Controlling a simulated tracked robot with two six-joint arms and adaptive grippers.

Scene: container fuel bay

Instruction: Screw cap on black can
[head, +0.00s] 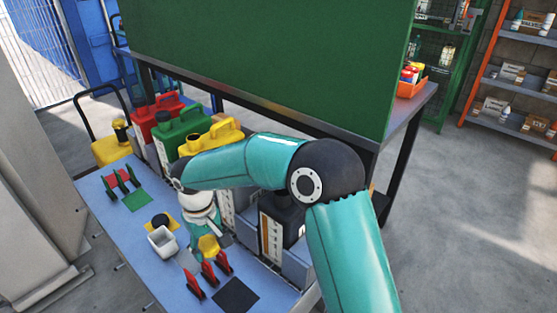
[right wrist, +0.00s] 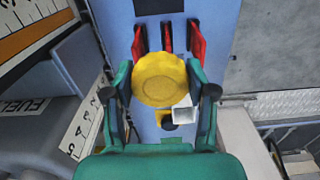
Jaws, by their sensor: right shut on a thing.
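The black can (head: 279,222) stands behind the bench at the right end of a row of cans, partly hidden by my right arm. A round black cap (head: 160,221) lies on a yellow square on the bench. My right gripper (head: 206,236) is shut on a round yellow cap (head: 208,246) and holds it near a red rack. In the right wrist view the yellow cap (right wrist: 160,78) sits between the two green fingers (right wrist: 160,95). My left gripper is not in view.
Red (head: 160,117), green (head: 183,128) and yellow (head: 219,134) cans stand in the row. On the bench are a white open box (head: 162,242), red racks (head: 194,284) (head: 119,179), a green square (head: 135,199) and a black square (head: 236,296). A green panel (head: 270,55) stands behind.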

